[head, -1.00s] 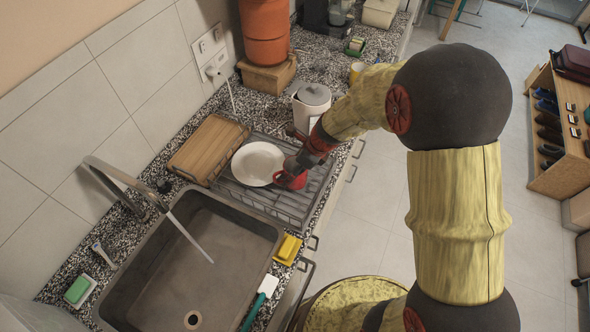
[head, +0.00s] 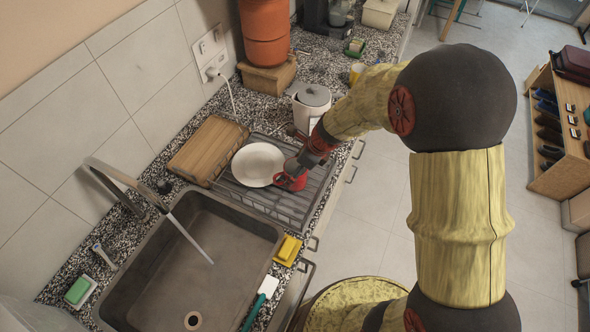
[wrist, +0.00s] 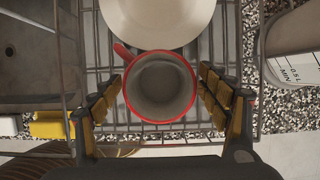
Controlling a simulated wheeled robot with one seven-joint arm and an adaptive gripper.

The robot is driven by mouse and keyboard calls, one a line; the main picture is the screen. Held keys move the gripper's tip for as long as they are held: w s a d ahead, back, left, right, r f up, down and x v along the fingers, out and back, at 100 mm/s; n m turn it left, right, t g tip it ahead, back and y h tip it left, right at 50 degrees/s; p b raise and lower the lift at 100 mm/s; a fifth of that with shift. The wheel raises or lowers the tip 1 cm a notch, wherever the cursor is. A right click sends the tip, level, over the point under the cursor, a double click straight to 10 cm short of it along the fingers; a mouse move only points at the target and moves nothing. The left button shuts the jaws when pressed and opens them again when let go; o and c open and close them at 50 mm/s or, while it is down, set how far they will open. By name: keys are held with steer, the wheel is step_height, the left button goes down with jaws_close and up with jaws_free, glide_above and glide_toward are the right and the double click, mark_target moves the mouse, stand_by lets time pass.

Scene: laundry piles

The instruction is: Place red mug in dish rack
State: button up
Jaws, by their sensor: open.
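The red mug (head: 291,181) sits in the dish rack (head: 268,203), close to the white plate (head: 257,164). In the wrist view the mug (wrist: 160,87) is seen from above, with a red rim, a grey empty inside and its handle toward the upper left. My gripper (head: 300,166) is at the mug from above. In the wrist view the fingers of my gripper (wrist: 160,100) stand on either side of the mug with small gaps, open and not closed on it. The rack wires (wrist: 103,50) show under and around the mug.
A wooden board (head: 207,148) stands at the rack's left side. A white kettle (head: 309,106) stands behind the rack. A yellow sponge (head: 288,249) lies by the sink's right edge.

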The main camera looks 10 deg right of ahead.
steer(key=s+d+r+n+p, duration=0.15)
steer(key=s+r+n, duration=0.25)
steer(key=r, duration=0.4)
steer(key=s+d+r+n+t+h, duration=0.1)
steer(key=s+d+r+n, duration=0.2)
steer(key=r, duration=0.5)
steer(key=s+d+r+n+p, duration=0.1)
steer(key=s+r+n, duration=0.3)
steer(key=r, duration=0.4)
steer(key=s+d+r+n+t+h, duration=0.1)
steer(key=s+d+r+n, duration=0.1)
steer(key=s+n, duration=0.4)
steer(key=s+d+r+n+t+h, duration=0.1)
steer(key=s+d+r+n, duration=0.2)
steer(key=s+r+n, duration=0.2)
steer(key=s+n, duration=0.1)
steer(key=n, duration=0.1)
steer(key=shift+s+d+n+h, duration=0.3)
steer(key=shift+d+n, duration=0.05)
steer(key=shift+n, duration=0.05)
steer(key=shift+f, duration=0.1)
step_height(320, 180, down, 10)
steer(key=b, duration=0.9)
steer(key=shift+r+b, duration=0.2)
steer(key=shift+b, duration=0.2)
steer(key=shift+c, duration=0.9)
